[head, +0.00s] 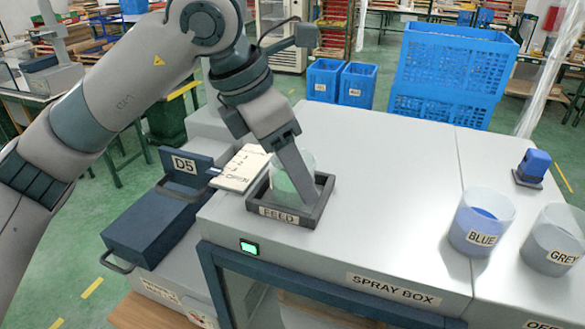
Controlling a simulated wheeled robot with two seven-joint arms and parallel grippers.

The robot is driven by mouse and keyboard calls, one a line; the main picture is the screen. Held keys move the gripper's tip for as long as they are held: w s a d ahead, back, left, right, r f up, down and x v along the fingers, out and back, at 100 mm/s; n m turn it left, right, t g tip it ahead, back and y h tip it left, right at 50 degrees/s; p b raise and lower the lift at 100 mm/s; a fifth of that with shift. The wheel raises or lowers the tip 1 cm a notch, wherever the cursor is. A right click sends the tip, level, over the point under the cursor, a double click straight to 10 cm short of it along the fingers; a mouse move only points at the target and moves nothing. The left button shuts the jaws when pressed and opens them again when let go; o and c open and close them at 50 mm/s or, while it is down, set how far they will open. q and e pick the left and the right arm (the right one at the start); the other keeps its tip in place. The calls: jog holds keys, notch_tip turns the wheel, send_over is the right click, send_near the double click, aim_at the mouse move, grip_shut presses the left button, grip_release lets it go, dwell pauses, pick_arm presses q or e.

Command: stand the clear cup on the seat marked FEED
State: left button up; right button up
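A see-through cup (281,184), pale green in its lower part, is inside the dark square frame of the seat marked FEED (279,217). It looks upright; its base is hidden by the frame wall, so I cannot tell whether it rests on the seat floor. My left gripper (300,182) reaches down into the seat from above. One grey finger crosses in front of the cup and hides much of it. The other finger is not visible, so I cannot tell whether the gripper grips the cup. My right gripper is not in view.
The seat is on the white top of the SPRAY BOX (400,270). A notepad (242,168) lies left of it, near a blue D5 box (158,228). Cups marked BLUE (480,222) and GREY (552,240) stand right. Blue crates (445,75) are behind. The middle top is clear.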

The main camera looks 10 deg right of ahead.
pick_arm(q)
jog(key=shift+r, duration=0.1)
jog(key=shift+r, duration=0.2)
jog(key=b+v, duration=0.3)
jog(key=v, duration=0.8)
jog(key=shift+a+r, duration=0.2)
jog(key=shift+r, duration=0.15)
jog(key=shift+s, duration=0.1)
